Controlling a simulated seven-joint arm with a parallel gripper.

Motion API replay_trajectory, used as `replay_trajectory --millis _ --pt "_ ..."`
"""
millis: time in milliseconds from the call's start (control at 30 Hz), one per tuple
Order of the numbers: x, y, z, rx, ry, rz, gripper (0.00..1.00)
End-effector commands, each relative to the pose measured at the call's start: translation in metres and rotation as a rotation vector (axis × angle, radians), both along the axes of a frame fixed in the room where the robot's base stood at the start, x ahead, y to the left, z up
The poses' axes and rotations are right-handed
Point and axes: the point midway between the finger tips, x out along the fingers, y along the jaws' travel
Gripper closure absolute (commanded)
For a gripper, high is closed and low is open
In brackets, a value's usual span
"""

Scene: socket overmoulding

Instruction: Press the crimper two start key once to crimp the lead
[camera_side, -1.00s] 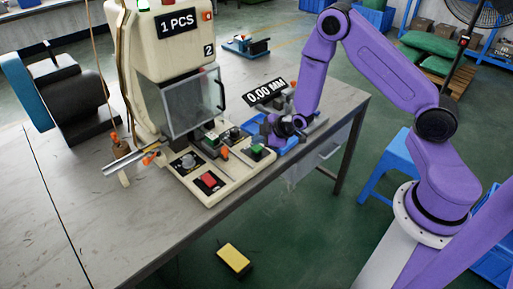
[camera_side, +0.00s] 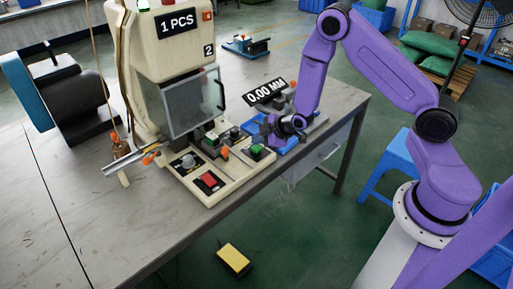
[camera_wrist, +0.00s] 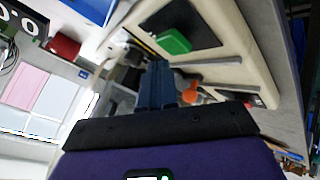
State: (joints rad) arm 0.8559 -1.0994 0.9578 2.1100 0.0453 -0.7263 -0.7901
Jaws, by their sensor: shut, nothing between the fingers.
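Crimper two (camera_side: 180,45) is the cream machine marked 2, with a "1 PCS" display. Its cream base carries a green key (camera_side: 256,150) on a dark plate at the right front corner; a green key also shows in the wrist view (camera_wrist: 174,41). No readable label shows which key is the start key. My gripper (camera_side: 266,136) is just behind and right of that green key, apart from it. In the wrist view my fingers (camera_wrist: 158,68) are together and empty, their tips just below the green key in the picture. The lead is not clearly visible.
A clear guard (camera_side: 193,101) covers the crimper front. A "0.00 MM" display (camera_side: 265,93) and blue tray (camera_side: 290,143) are close to my gripper. A yellow pedal (camera_side: 234,258) lies on the floor.

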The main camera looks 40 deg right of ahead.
Motion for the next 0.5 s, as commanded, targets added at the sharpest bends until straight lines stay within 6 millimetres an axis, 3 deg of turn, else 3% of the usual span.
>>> replay_trajectory --millis 500 --pt "0.0001 0.0004 -0.008 0.001 -0.001 0.001 1.0"
